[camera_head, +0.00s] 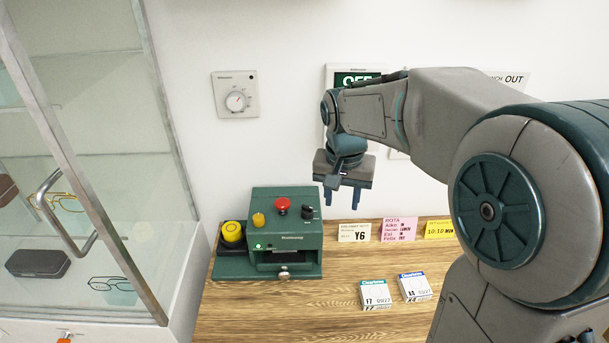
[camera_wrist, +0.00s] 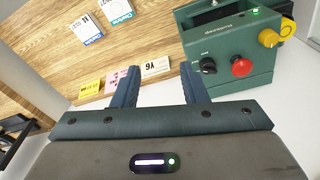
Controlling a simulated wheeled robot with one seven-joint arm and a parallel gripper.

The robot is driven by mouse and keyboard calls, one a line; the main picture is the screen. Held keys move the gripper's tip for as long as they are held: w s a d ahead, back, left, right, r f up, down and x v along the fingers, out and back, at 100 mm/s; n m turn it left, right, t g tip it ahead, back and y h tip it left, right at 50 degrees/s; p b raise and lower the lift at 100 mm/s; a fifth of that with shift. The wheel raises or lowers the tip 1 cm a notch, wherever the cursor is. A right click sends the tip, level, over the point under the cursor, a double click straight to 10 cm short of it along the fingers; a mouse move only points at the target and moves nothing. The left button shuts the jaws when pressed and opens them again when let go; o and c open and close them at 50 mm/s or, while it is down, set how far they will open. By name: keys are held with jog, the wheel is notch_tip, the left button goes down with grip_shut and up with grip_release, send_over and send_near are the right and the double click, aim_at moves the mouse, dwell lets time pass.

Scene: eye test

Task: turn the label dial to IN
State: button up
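A small black dial (camera_head: 308,212) sits on top of the green machine (camera_head: 300,236), right of a red button (camera_head: 281,205). It also shows in the wrist view (camera_wrist: 208,65), where its marking is too small to read. I cannot tell for sure that this is the label dial. My gripper (camera_head: 341,203) hangs fingers down, right of the machine and apart from the dial. In the wrist view my gripper (camera_wrist: 160,68) has its two fingers spread with nothing between them.
A yellow knob (camera_head: 259,219) and a yellow button (camera_head: 232,231) are left of the red button. A wall dial (camera_head: 237,101) is above. Cards (camera_head: 354,232) stand behind two small boxes (camera_head: 375,295) on the wooden table (camera_head: 330,320). A glass cabinet (camera_head: 90,150) is at left.

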aim_at(307, 206)
jog(key=w+a+m+g+p, duration=0.1)
jog(key=w+a+m+p, duration=0.4)
jog(key=w, duration=0.7)
jog(key=f, duration=0.4)
jog(key=a+f+n+p, duration=0.1)
jog(key=f, duration=0.4)
jog(key=f+n, duration=0.1)
jog(key=f, duration=0.3)
jog(key=shift+s+a+f+y+p, duration=0.15)
jog(key=shift+a+f+y+p, duration=0.05)
jog(key=shift+a+y+p, duration=0.1)
jog(key=c, duration=0.7)
